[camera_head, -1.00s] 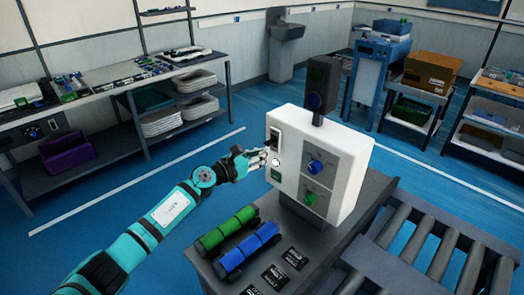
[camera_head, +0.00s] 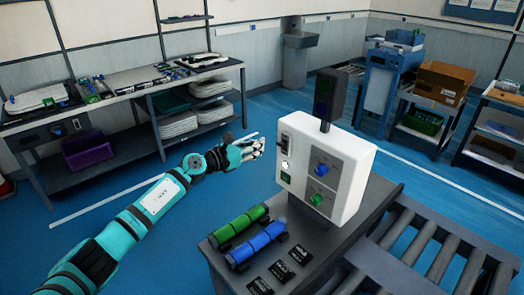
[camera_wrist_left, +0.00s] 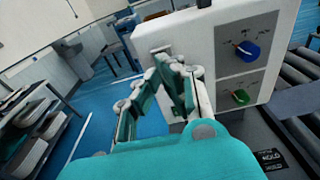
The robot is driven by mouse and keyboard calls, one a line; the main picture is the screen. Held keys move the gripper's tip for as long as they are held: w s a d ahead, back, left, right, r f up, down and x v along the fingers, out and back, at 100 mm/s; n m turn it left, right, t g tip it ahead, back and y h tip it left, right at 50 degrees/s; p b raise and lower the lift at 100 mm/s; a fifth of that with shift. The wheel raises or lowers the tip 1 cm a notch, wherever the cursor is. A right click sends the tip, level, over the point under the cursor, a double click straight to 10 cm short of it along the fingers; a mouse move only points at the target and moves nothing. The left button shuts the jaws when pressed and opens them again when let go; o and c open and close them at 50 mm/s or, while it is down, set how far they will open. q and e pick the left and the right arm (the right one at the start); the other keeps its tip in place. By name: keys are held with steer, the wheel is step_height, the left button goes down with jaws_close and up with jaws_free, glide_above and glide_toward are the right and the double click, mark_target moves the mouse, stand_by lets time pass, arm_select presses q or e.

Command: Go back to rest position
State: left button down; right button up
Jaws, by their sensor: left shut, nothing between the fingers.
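My left gripper (camera_head: 252,148) is shut and empty in the head view, a little left of the white control box (camera_head: 343,160). It also shows in the left wrist view (camera_wrist_left: 168,66), in front of the box (camera_wrist_left: 200,45). The box has a blue knob (camera_head: 321,170), a green knob (camera_head: 316,199) and a switch panel on its left side. A gap shows between my fingertips and the box in the head view. My right gripper is not in view.
The box stands on a dark table (camera_head: 330,235) with a green cylinder (camera_head: 237,226) and a blue cylinder (camera_head: 256,243) in front. A roller conveyor (camera_head: 440,250) is at the right. Shelves (camera_head: 150,100) stand at the back left. Blue floor lies open between.

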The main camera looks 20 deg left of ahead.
arm_select(q)
steer(key=s+a+f+m+g+y, duration=0.15)
steer(key=s+f+m+y, duration=0.35)
steer(key=s+m, duration=0.65)
steer(key=s+a+f+m+g+y, duration=0.1)
steer(key=s+f+m+g+y, duration=0.15)
steer(key=s+f+m, duration=0.75)
steer(key=s+a+f+m+g+y, duration=0.1)
steer(key=s+f+m+y, duration=0.3)
steer(key=s+m, duration=0.9)
steer(key=s+d+f+n+g+h, duration=0.25)
steer(key=s+g, duration=0.25)
steer(key=s, duration=0.8)
steer(key=s+f+g+b, duration=0.1)
steer(key=s+f, duration=0.1)
steer(key=f, duration=1.4)
steer(key=s+f+g+b, duration=0.1)
steer(key=s+f+b, duration=0.1)
steer(key=f, duration=1.3)
steer(key=s+a+f+g+b, duration=0.1)
steer(key=s+a+f, duration=0.1)
steer(key=s+f, duration=1.3)
steer(key=shift+f, duration=0.35)
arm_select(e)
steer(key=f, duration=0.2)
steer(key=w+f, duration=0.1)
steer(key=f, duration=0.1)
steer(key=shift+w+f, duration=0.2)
